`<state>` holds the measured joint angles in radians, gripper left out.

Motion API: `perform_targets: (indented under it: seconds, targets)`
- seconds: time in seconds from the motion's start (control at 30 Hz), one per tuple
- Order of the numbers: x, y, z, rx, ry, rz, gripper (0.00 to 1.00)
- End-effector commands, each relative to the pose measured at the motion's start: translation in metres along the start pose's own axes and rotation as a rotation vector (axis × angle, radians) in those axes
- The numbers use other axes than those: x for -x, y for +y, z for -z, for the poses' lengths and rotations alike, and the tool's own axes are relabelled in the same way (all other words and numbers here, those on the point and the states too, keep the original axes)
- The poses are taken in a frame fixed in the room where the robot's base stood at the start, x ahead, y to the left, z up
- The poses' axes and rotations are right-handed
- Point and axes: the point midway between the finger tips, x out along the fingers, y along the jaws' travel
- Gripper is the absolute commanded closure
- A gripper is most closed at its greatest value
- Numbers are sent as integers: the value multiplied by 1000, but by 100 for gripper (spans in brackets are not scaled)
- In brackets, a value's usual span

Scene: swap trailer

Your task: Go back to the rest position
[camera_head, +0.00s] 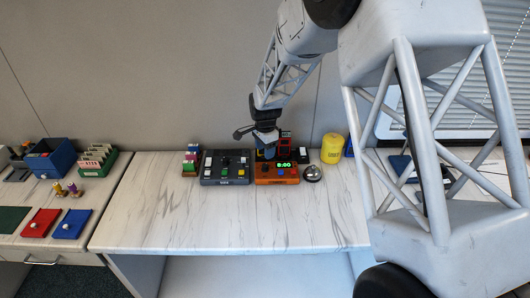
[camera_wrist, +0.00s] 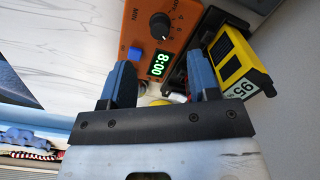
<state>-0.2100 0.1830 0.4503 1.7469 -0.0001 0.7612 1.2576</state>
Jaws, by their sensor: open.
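My gripper (camera_head: 266,137) is at the end of my arm, above the back of the marble-topped table (camera_head: 200,231), close over the orange timer box (camera_head: 277,174). In the wrist view, my gripper (camera_wrist: 161,88) shows two blue fingers set apart, with nothing held between them. The orange timer box (camera_wrist: 142,28) lies just beyond the fingers, with a black knob, a blue button and a green lit display. A black and yellow device (camera_wrist: 236,62) marked 95 is close to the right finger. Whether the fingers touch anything cannot be told.
A dark button panel (camera_head: 226,168) stands left of the timer, and a silver bell (camera_head: 312,174) stands right of it. A yellow cylinder (camera_head: 332,148) is behind the bell. Colored blocks (camera_head: 191,160) stand at the left. The table's front is clear.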

Motion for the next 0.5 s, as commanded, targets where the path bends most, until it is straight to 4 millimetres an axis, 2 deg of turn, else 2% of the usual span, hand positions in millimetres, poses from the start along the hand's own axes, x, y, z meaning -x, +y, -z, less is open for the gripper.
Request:
perform_targets:
  seconds: [0.5]
  targets:
    - [5,3,0,9,1,3,44]
